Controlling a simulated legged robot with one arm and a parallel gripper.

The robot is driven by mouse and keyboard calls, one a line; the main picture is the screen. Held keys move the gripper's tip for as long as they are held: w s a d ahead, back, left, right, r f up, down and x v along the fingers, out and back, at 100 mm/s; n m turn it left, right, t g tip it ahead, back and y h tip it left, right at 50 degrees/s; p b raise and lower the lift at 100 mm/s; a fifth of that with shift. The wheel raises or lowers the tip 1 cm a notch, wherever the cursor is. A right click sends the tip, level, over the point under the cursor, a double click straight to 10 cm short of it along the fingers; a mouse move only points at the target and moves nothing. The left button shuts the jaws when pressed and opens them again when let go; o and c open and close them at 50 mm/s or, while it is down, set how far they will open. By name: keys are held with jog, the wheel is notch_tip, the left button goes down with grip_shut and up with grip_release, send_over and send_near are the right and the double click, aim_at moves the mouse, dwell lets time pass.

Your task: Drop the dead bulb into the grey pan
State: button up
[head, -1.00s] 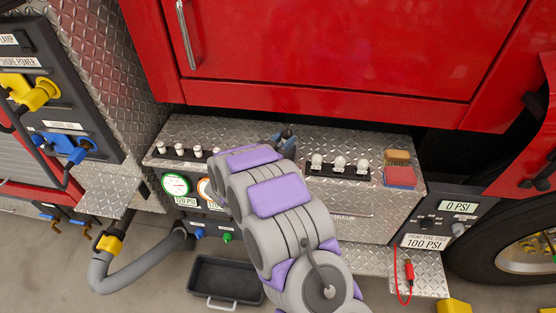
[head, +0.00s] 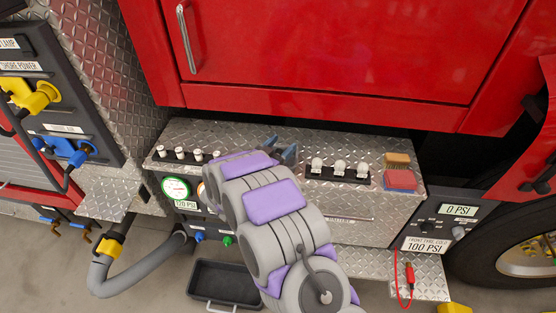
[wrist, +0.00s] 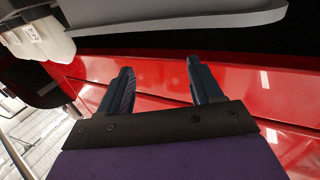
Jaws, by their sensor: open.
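My gripper (head: 282,150) is above the diamond-plate ledge, just left of the black holder (head: 337,174) with its three clear round bulbs (head: 340,166). In the wrist view my gripper (wrist: 158,78) has its two dark blue fingers spread, with nothing between them, against a red panel. I cannot tell which bulb is the dead one, and the part of the ledge behind my arm is hidden. The dark grey pan (head: 213,305) with a pale handle lies on the floor below, left of my arm, and its visible inside looks empty.
White-bodied pieces (head: 180,152) stand in a row on the ledge's left. A brush (head: 397,159) and a red sponge-like block (head: 400,180) lie at its right end. A grey hose (head: 135,282) curves on the floor left of the pan. The red truck body (head: 330,60) rises behind.

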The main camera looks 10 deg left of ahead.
jog(key=p+v, duration=0.3)
jog(key=v, duration=1.3)
jog(key=shift+s, duration=0.15)
jog(key=shift+a, duration=0.1)
jog(key=w+a+r+n+g+y, duration=0.1)
jog(key=w+a+r+g+y, duration=0.2)
jog(key=w+a+r+y, duration=0.35)
jog(key=s+d+r+n+g+y, duration=0.4)
jog(key=s+r+y, duration=0.15)
jog(key=y, duration=0.25)
jog(key=s+d+r+g+h, duration=0.1)
jog(key=s+d+g, duration=0.4)
jog(key=s+d, duration=1)
jog(key=s+d+r+g+h, duration=0.1)
jog(key=s+d+g+h, duration=0.3)
jog(key=s+d, duration=1.1)
jog(key=s+g, duration=0.1)
jog(key=s, duration=0.4)
jog(key=shift+d+r+n+g+h, duration=0.3)
jog(key=shift+r+n+h, duration=0.05)
jog(key=shift+r+n, duration=0.05)
